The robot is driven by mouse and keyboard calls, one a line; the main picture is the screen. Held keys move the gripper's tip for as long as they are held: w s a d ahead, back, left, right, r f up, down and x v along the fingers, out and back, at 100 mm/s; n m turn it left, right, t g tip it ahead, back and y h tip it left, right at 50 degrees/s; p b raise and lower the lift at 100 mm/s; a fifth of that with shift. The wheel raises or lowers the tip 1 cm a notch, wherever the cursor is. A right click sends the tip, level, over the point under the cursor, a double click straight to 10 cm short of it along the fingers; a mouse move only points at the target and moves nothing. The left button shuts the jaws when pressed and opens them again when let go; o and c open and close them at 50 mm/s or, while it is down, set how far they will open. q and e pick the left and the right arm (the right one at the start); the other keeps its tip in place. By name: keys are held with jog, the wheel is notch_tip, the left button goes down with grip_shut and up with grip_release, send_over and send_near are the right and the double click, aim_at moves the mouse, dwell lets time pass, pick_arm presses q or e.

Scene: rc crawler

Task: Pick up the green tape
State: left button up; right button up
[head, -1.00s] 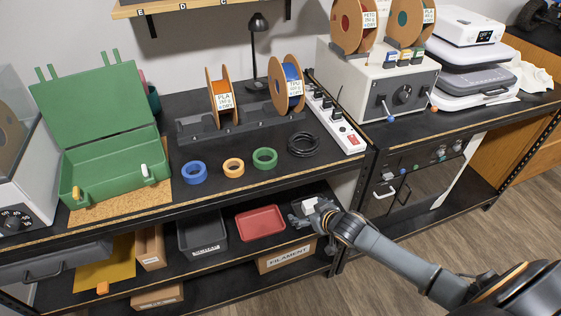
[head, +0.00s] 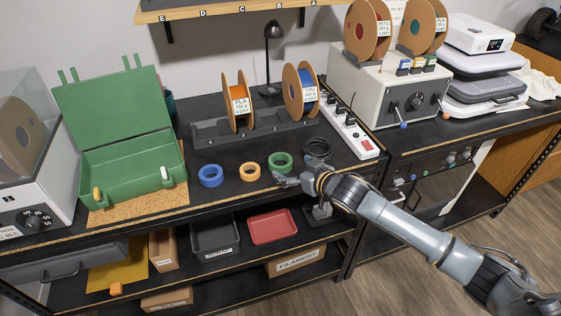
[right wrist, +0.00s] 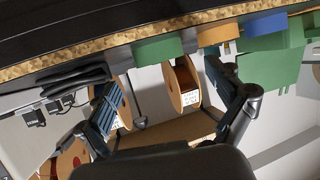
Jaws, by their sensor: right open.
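The green tape (head: 271,163) is a roll lying flat near the front edge of the bench top, right of the orange tape (head: 250,177) and the blue tape (head: 211,182). My right gripper (head: 283,180) is at the bench's front edge, just in front of the green tape and apart from it. In the right wrist view my right gripper's fingers (right wrist: 168,78) are spread and empty. The green tape (right wrist: 158,50) shows beyond them, at the bench edge, with the orange tape (right wrist: 218,34) and blue tape (right wrist: 264,24) to its right. My left gripper is not in view.
A black cable coil (head: 318,148) lies right of the green tape. A power strip (head: 352,132) and a spool rack (head: 255,130) stand behind. An open green case (head: 130,180) is at left. A red tray (head: 272,227) sits on the shelf below.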

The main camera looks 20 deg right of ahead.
aim_at(276, 158)
jog(key=shift+w+a, duration=0.15)
jog(key=shift+w, duration=0.3)
jog(key=shift+p+x, duration=0.75)
jog(key=shift+x, duration=1.55)
jog(key=shift+c, duration=0.5)
jog(key=c, duration=1.1)
jog(key=shift+c, duration=0.2)
